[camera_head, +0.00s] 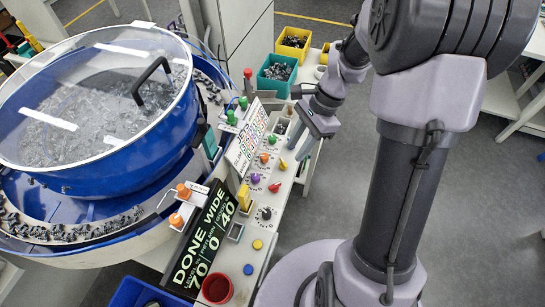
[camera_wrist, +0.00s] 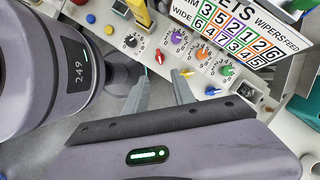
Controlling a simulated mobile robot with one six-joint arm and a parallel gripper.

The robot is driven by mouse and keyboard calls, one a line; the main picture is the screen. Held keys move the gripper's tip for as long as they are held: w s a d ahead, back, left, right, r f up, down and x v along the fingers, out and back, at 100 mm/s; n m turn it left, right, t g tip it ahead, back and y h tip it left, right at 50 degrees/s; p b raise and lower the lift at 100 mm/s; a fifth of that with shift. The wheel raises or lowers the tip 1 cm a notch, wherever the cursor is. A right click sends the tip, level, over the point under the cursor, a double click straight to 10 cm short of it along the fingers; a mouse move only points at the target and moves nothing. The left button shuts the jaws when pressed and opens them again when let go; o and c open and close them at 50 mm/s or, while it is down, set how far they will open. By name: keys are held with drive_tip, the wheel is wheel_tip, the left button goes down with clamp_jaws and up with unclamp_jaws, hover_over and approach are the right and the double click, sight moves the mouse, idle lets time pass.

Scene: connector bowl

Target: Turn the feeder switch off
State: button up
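The control panel (camera_head: 262,228) runs beside the blue vibrating bowl. It carries a small red lever switch (camera_head: 275,187) and a small yellow lever switch (camera_head: 283,164). In the wrist view the red lever (camera_wrist: 158,57) and the yellow lever (camera_wrist: 187,73) lie just beyond my fingertips. Their labels are too small to read, so I cannot tell which is the feeder switch. My gripper (camera_head: 297,147) is above the panel's right edge. In the wrist view my gripper (camera_wrist: 162,74) has its two fingers apart with nothing between them, the right fingertip close to the yellow lever.
Coloured knobs, including a purple one (camera_head: 255,178) and an orange one (camera_head: 264,158), sit close to the levers. A numbered card (camera_head: 246,139) stands behind them. The lidded blue bowl (camera_head: 95,170) fills the left. A display (camera_head: 203,240) reads "DONE WIDE". A red cup (camera_head: 217,289) stands in front.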

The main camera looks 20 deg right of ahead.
sight(275, 184)
drive_tip(key=b+x, duration=0.5)
drive_tip(key=x, duration=0.9)
drive_tip(key=shift+f, duration=0.4)
clamp_jaws()
